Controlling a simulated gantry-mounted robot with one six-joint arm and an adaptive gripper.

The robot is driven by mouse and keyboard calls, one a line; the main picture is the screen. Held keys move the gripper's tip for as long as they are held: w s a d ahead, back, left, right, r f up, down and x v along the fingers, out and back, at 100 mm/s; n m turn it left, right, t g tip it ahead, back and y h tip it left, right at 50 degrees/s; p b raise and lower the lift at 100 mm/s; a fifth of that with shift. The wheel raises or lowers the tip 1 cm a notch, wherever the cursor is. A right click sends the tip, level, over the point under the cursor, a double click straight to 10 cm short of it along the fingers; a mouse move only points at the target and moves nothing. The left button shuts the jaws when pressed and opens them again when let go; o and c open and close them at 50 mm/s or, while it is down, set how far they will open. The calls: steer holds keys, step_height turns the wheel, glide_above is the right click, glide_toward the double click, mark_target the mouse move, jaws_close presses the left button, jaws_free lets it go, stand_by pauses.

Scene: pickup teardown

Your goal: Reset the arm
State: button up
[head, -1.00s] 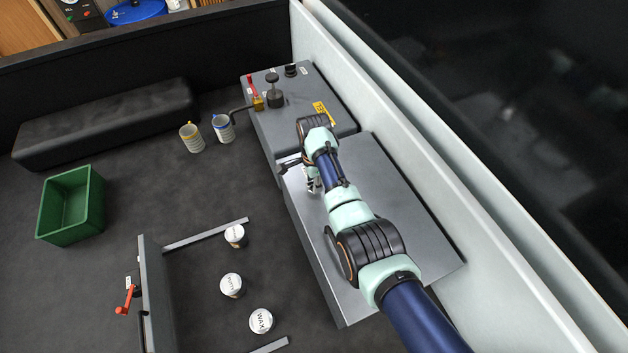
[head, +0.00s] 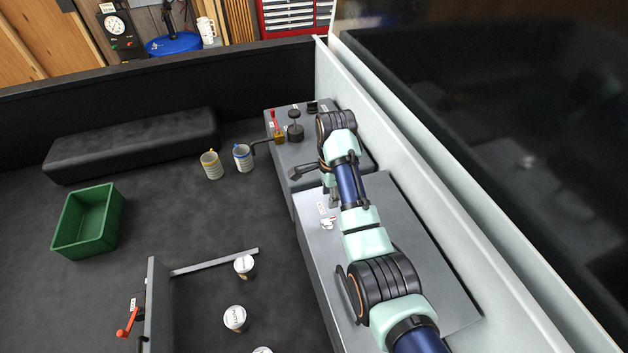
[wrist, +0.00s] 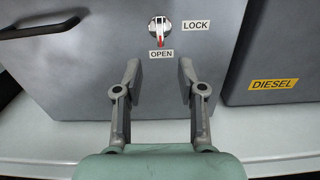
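My arm reaches over a grey metal box (head: 395,235) along the pale side wall. My gripper (wrist: 159,72) is open and empty in the wrist view, its two fingers apart with the box face beyond them. A white rotary knob (wrist: 159,28) with a red pointer sits ahead of the fingertips, apart from them. Its pointer is directed at the OPEN label (wrist: 161,55); a LOCK label (wrist: 195,24) is to its right. In the head view the knob (head: 327,223) shows just below the gripper, which is partly hidden by my wrist.
A black bar handle (wrist: 42,31) is on the same box. A grey tank (wrist: 285,60) with a DIESEL label adjoins it. Two mugs (head: 211,165) (head: 244,158), a green bin (head: 88,220) and several white-lidded cans (head: 235,318) stand on the dark floor, which has open space at left.

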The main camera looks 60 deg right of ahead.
stand_by(0.3)
steer(key=w+a+n+t+h, duration=0.1)
steer(key=w+a+n+t, duration=0.1)
steer(key=w+a+n, duration=0.45)
steer(key=w+a+n+t+h, duration=0.1)
steer(key=w+a+n+t, duration=0.15)
steer(key=a, duration=0.75)
steer(key=w+a+n+t+h, duration=0.1)
steer(key=w+a+n+t, duration=0.1)
steer(key=w+a+n, duration=0.45)
steer(key=s+a+r+n+t+y, duration=0.1)
steer(key=s+a+r+n+t, duration=0.1)
steer(key=a, duration=0.5)
steer(key=s+a+r+n+t+y, duration=0.1)
steer(key=s+a+r+n+t, duration=0.1)
steer(key=s+a+r+n, duration=0.3)
steer(key=s+a+r+n+t+y, duration=0.1)
steer(key=s+a+r+n+t, duration=0.1)
steer(key=a, duration=0.8)
step_height(320, 180, up, 2)
steer(key=shift+s+a+r+n, duration=0.1)
steer(key=shift+s+a+n, duration=0.05)
steer(key=shift+s+n, duration=0.95)
steer(key=shift+w, duration=0.25)
